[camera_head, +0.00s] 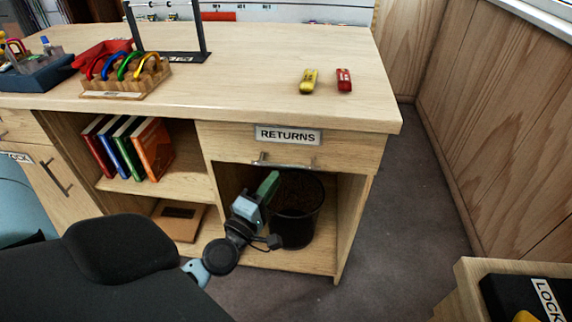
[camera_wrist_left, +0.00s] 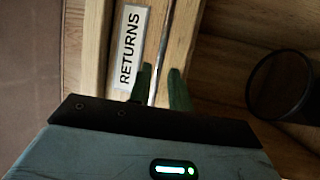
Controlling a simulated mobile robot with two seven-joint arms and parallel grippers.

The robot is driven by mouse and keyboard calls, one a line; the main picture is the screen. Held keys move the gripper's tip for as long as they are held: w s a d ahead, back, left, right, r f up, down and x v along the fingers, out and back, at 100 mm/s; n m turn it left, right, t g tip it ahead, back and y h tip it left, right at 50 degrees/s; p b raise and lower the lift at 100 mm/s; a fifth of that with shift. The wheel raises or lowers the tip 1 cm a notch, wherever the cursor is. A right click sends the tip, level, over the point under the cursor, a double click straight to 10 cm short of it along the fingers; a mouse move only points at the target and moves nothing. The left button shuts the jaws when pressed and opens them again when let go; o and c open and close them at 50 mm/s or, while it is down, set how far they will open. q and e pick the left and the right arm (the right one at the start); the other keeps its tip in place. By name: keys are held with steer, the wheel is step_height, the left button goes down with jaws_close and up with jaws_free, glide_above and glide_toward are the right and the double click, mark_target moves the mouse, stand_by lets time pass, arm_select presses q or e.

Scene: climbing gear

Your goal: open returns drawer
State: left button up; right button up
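The returns drawer (camera_head: 345,152) is a wooden front under the counter top, with a white RETURNS label (camera_head: 288,135) and a metal bar handle (camera_head: 285,162). It looks closed, flush with the desk. My left gripper (camera_head: 272,178) is just below the left part of the handle. In the left wrist view its two green fingers (camera_wrist_left: 162,88) are apart, and the handle (camera_wrist_left: 162,50) runs in line with the gap between them. I cannot tell if they touch it. The label also shows there (camera_wrist_left: 130,48). My right gripper is out of view.
A dark bin (camera_head: 297,210) stands in the open bay below the drawer. A yellow tool (camera_head: 309,81) and a red one (camera_head: 344,80) lie on the counter (camera_head: 240,80). The carpet (camera_head: 410,220) at right is clear.

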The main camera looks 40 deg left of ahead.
mark_target(284, 167)
arm_select(q)
steer(key=x, duration=0.6)
steer(key=shift+w+p, duration=0.3)
steer(key=shift+w, duration=0.05)
steer(key=shift+c, duration=0.2)
jaws_close()
